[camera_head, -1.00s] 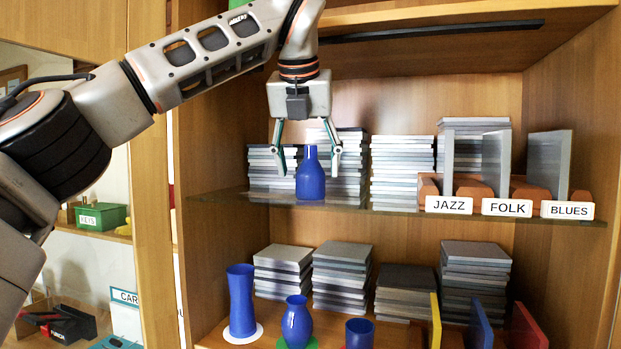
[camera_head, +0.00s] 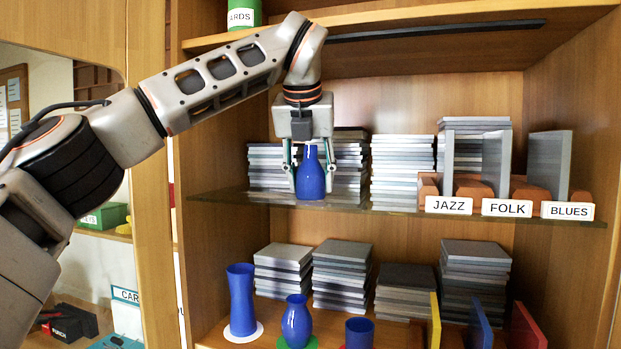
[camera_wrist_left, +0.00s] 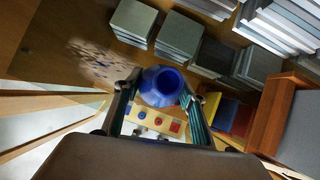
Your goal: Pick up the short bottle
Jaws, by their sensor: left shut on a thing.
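The short blue bottle (camera_head: 310,176) stands upright on the glass shelf (camera_head: 390,206), near its left end. My left gripper (camera_head: 310,178) comes down from above with one finger on each side of the bottle and is shut on it. In the left wrist view the bottle (camera_wrist_left: 161,86) sits between the two fingers, seen from its top. My right gripper is not in either view.
Stacks of cases (camera_head: 402,170) stand behind and right of the bottle. Labelled dividers marked JAZZ (camera_head: 449,205), FOLK and BLUES stand further right. Below are a tall blue vase (camera_head: 241,300), a rounded blue vase (camera_head: 297,322) and a blue cup (camera_head: 359,334).

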